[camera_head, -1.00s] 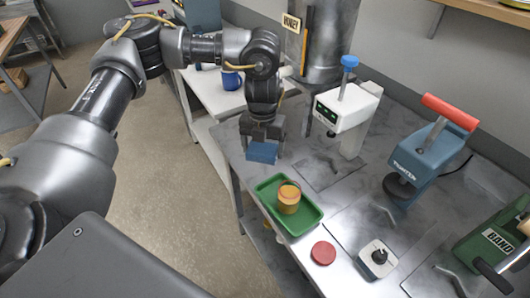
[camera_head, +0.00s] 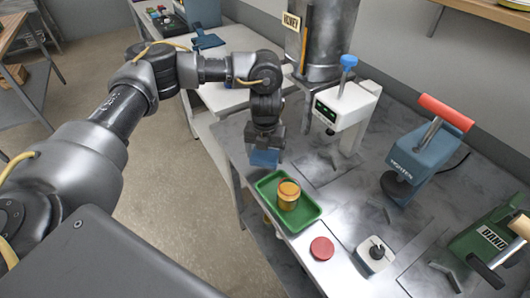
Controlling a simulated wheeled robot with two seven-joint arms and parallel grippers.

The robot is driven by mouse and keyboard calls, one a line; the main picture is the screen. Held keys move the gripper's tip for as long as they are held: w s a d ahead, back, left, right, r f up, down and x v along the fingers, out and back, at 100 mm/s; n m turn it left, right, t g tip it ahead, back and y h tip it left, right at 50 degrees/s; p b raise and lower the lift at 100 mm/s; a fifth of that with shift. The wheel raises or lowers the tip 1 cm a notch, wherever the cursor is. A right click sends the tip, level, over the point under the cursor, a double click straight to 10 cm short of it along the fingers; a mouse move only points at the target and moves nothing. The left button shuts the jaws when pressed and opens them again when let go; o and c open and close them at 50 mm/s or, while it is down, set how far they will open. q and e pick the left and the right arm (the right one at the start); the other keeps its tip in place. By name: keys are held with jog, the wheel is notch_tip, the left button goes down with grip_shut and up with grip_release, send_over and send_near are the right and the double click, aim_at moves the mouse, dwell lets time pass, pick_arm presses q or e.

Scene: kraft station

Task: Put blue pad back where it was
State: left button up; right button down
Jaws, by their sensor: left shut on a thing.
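The blue pad (camera_head: 264,158) is a small blue block at the tips of my left gripper (camera_head: 265,147). The gripper points down and is shut on the pad. It holds the pad near the far left end of the green tray (camera_head: 307,221), by the left edge of the metal table (camera_head: 231,150). I cannot tell whether the pad touches the table or the tray's rim. My right gripper is not in view.
An amber jar (camera_head: 288,195) stands in the tray. A red disc (camera_head: 322,248) and a small white device with a black knob (camera_head: 375,254) lie in front. A white press (camera_head: 345,112), blue machine (camera_head: 424,155) and green machine (camera_head: 490,245) stand to the right.

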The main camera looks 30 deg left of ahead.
aim_at(265, 154)
pick_arm(q)
jog(key=shift+f+b, duration=0.3)
jog(key=shift+f, duration=0.3)
jog(key=o, duration=0.9)
jog(key=shift+r, duration=0.2)
jog(key=shift+r+b, duration=0.5)
jog(key=shift+r, duration=5.9)
